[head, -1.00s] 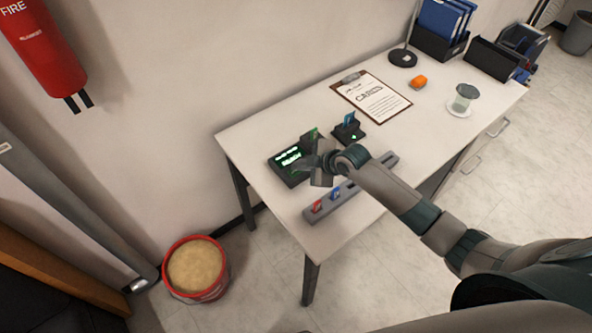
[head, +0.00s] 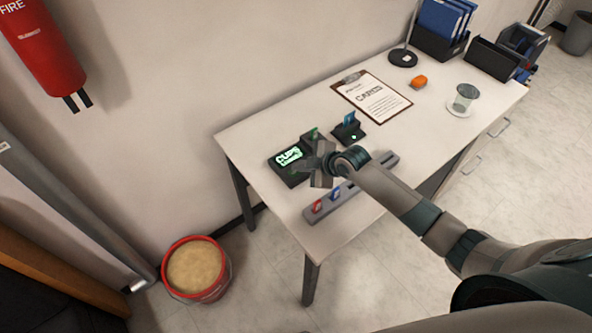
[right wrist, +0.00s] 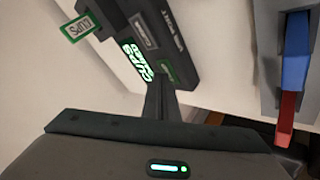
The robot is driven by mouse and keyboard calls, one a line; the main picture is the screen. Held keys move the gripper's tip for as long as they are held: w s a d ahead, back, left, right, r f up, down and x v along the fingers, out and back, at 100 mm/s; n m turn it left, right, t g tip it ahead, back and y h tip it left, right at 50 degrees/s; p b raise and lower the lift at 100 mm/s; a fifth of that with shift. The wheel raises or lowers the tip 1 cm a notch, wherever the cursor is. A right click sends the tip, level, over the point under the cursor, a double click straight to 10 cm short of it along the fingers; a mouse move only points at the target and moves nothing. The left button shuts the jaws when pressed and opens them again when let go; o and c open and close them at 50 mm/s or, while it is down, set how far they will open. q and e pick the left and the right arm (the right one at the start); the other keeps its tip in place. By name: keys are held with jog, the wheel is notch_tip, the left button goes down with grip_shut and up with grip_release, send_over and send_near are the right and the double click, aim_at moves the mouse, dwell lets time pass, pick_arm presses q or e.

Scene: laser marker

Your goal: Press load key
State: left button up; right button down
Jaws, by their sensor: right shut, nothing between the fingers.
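The black marker unit (head: 290,176) stands on the left part of the white table. Its screen (head: 289,156) shows green text reading CUPS with a smaller line below; the right wrist view shows the screen too (right wrist: 135,58). That view also shows a grey key (right wrist: 143,30) and a green-edged key (right wrist: 168,70); their small labels are unreadable. A green CUPS card (right wrist: 78,28) sits in the unit's slot. My right gripper (head: 314,166) is shut and empty at the unit's right side. In the wrist view its fingers (right wrist: 158,98) reach the unit's edge; contact is unclear. My left gripper is out of view.
A grey rack (head: 345,194) with red and blue cards lies right of the unit. A small black holder (head: 347,130) with a blue card stands behind.

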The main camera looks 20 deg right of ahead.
aim_at(299, 173)
jog(key=shift+r, duration=0.1)
jog(key=shift+r+p, duration=0.75)
jog(key=shift+p, duration=0.05)
jog(key=shift+r, duration=0.1)
notch_tip(299, 173, up, 5)
jog(key=p, duration=0.4)
dwell(1.0)
